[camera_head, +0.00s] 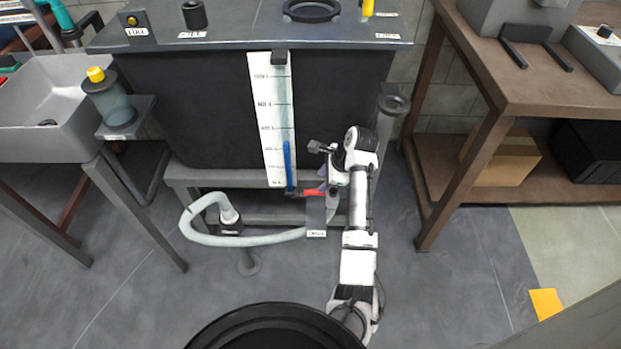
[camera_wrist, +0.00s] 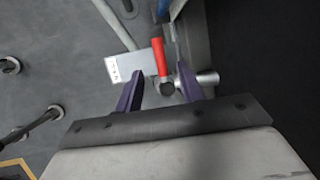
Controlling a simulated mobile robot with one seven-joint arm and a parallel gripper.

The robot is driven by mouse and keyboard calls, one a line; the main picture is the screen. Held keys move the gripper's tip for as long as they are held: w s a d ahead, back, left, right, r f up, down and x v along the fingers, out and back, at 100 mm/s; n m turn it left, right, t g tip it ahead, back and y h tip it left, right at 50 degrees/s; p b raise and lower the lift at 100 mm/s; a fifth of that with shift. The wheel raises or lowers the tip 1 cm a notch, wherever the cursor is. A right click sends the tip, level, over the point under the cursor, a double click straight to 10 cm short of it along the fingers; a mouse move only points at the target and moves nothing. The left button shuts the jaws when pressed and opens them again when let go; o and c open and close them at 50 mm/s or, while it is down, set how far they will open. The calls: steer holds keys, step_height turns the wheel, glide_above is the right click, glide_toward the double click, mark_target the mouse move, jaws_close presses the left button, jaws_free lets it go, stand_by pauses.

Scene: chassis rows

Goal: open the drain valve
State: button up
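The drain valve has a red lever handle (camera_head: 315,192) low on the front of the dark tank (camera_head: 200,110), below the level scale. In the wrist view, the red handle (camera_wrist: 160,57) points up the picture from a dark round hub (camera_wrist: 166,88), with a grey metal pipe end to its right. My gripper (camera_head: 326,178) is at the valve in the head view. In the wrist view, the two purple fingers of my gripper (camera_wrist: 160,72) are apart, one on each side of the handle and hub. I cannot tell whether either finger touches the valve.
A pale hose (camera_head: 255,239) loops left to a floor drain. A blue level tube (camera_head: 287,165) and the white scale (camera_head: 273,120) stand just left. A brown workbench (camera_head: 540,95) is at right, a sink (camera_head: 45,120) at left.

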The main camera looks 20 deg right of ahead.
mark_target(312, 191)
steer(key=shift+b+x, duration=0.3)
steer(key=shift+x, duration=3.25)
steer(key=shift+s, duration=0.1)
jaws_close()
